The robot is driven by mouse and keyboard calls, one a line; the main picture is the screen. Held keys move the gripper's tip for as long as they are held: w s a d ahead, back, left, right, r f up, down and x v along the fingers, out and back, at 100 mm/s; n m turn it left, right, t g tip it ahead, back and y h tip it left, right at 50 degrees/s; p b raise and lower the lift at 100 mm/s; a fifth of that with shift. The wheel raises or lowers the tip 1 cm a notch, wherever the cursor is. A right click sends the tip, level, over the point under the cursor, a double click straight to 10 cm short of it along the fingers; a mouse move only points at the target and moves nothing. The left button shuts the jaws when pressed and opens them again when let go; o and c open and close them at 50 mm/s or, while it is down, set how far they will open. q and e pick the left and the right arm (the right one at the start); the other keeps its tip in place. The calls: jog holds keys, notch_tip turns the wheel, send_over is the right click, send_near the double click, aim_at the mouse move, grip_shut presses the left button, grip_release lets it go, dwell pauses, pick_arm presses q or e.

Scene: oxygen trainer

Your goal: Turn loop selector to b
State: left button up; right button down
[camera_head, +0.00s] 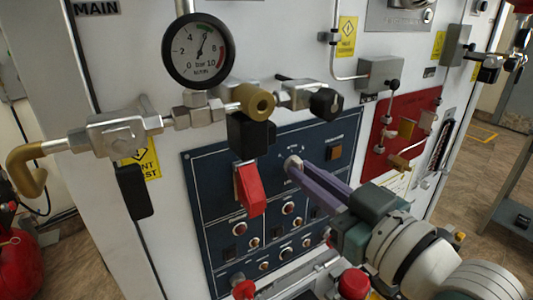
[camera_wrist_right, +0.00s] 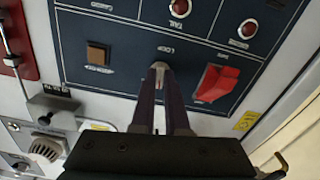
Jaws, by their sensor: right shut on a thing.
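The loop selector (camera_head: 292,161) is a small pale grey knob on the dark blue panel (camera_head: 210,205). In the wrist view the loop selector (camera_wrist_right: 159,67) sits below the lettering "LOOP", which appears upside down. My right gripper (camera_head: 302,174) reaches it from the lower right, its purple fingers pointing at the panel. In the wrist view the right gripper (camera_wrist_right: 160,86) has a finger on either side of the knob and is shut on it. The fingers hide part of the knob, and its position marks are too small to read. My left gripper is not in view.
A red guarded switch (camera_head: 250,190) stands out left of the knob, and an amber square button (camera_head: 335,152) is to its right. Red indicators (camera_head: 240,229) are below. A pressure gauge (camera_head: 198,51) and brass-ended piping (camera_head: 258,102) project above. A red plate (camera_head: 402,125) carries fittings at right.

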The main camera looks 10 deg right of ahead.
jog(key=m+b, duration=0.1)
jog(key=m, duration=0.9)
jog(key=shift+m, duration=0.3)
dwell(0.4)
jog(key=c, duration=0.9)
grip_release()
jog(key=shift+s, duration=0.15)
jog(key=v, duration=0.9)
jog(key=shift+s+d+r, duration=0.1)
jog(key=shift+s+d, duration=0.05)
jog(key=shift+s, duration=0.2)
